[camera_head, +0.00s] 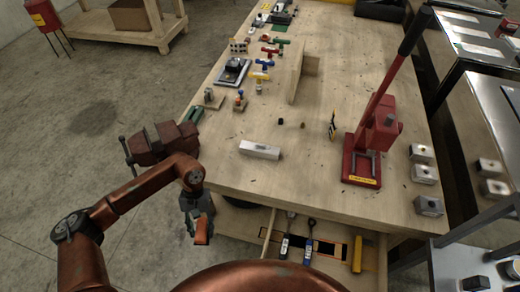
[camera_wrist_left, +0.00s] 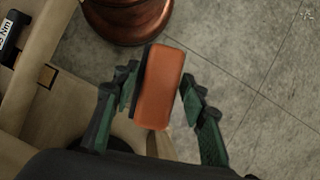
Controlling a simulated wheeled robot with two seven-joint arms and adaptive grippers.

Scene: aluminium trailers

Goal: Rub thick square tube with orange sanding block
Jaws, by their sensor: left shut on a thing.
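The thick square tube (camera_head: 259,150) is a short, pale metal bar lying on the wooden workbench, left of its middle. My left gripper (camera_head: 198,222) is in front of the bench's near left edge, apart from the tube and nearer to me. It is shut on the orange sanding block (camera_head: 202,231). In the left wrist view, the orange sanding block (camera_wrist_left: 160,88) sits between the two green fingers of the left gripper (camera_wrist_left: 160,100), with a dark layer along its left side. My right gripper is not in view.
A red vise (camera_head: 160,143) is at the bench's left edge, close to my left arm. A red lever press (camera_head: 372,145) stands on the right. An upright wooden board (camera_head: 296,72) is behind the tube. An open drawer (camera_head: 335,240) with tools is below the near edge.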

